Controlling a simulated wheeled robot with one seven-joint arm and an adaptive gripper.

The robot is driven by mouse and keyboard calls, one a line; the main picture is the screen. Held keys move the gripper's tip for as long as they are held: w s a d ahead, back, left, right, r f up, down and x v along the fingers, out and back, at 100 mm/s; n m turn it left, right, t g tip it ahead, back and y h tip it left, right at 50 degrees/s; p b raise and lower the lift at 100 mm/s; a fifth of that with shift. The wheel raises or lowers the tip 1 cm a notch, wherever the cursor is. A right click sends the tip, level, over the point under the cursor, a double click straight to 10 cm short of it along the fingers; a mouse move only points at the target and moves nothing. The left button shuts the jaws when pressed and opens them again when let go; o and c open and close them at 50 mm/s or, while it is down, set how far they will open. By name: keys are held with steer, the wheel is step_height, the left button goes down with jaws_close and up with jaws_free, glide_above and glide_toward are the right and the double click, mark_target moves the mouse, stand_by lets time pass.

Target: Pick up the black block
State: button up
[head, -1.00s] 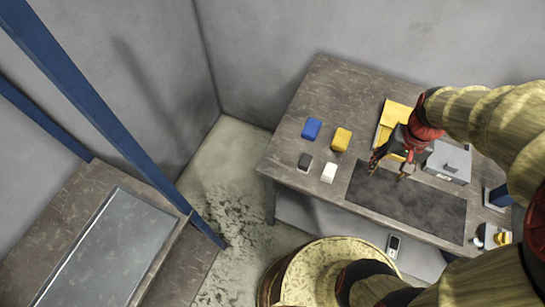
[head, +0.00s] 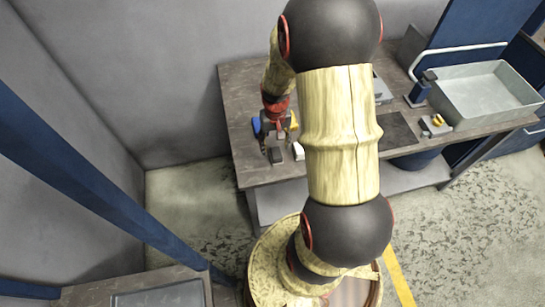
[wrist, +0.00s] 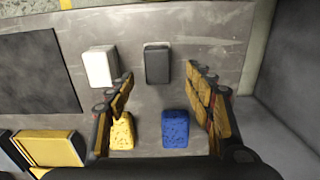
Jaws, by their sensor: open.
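The black block (head: 277,156) lies on the grey worktable near its front left edge. In the wrist view the black block (wrist: 157,66) shows whole, lined up between the fingertips and slightly beyond them. My gripper (head: 278,146) is open and empty, above the table close to the block. In the wrist view my gripper (wrist: 160,74) has a finger on either side of the block's line, with gaps on both sides. The exact height of the fingertips above the block cannot be told.
The white block (wrist: 100,66) lies left of the black one, close to the left finger. A yellow sponge-like block (wrist: 122,132) and a blue one (wrist: 174,128) lie behind, between the fingers. A yellow box (wrist: 48,148) and a dark mat (wrist: 40,72) lie farther left.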

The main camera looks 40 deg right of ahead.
mark_target(276, 152)
steer(key=shift+a+f, duration=0.1)
steer(key=shift+f, duration=0.35)
steer(key=f, duration=0.1)
steer(key=f+b, duration=0.1)
steer(key=f, duration=0.3)
steer(key=shift+s, duration=0.35)
steer(key=shift+c, duration=1.3)
steer(key=shift+r, duration=0.1)
steer(key=c, duration=1)
